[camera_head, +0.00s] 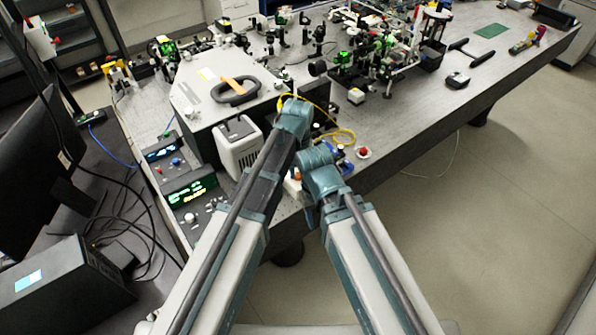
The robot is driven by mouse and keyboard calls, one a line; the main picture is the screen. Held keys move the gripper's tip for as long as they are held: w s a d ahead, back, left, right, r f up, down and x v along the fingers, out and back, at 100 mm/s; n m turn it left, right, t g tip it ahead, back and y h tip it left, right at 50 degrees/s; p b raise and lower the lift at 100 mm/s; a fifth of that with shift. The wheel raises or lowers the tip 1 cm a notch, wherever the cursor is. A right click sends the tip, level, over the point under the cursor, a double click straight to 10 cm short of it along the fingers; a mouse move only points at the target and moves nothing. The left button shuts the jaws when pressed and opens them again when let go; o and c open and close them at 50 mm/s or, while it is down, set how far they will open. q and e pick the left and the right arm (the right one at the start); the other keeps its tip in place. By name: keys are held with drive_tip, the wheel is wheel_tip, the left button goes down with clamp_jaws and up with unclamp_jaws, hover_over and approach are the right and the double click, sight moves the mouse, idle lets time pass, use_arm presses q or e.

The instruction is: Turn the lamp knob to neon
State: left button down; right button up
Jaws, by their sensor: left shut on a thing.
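My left arm reaches up over the bench's front edge. My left gripper (297,124) is at its far end, beside the yellow cable and to the right of the white vented box (239,146). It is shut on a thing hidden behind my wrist. I cannot make out the lamp knob or its marks. My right gripper (311,196) is lower, close beside the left forearm near the front edge. Its fingers are mostly hidden, so I cannot tell whether they are open.
Two control boxes with lit displays, one blue (161,150) and one green (188,192), stand left of the arms. A grey housing with a black handle (236,92) is behind. Optics crowd the bench's far side. A yellow cable (341,136) loops right of my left wrist.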

sight(298, 175)
use_arm(q)
drive_tip(key=m, duration=0.5)
drive_tip(key=shift+m, duration=0.4)
idle(0.4)
drive_tip(key=c, duration=0.7)
unclamp_jaws()
drive_tip(key=shift+r, duration=0.15)
wheel_tip(298, 175, up, 14)
drive_tip(key=p, duration=1.4)
drive_tip(key=shift+f, duration=0.2)
drive_tip(key=shift+f, duration=0.15)
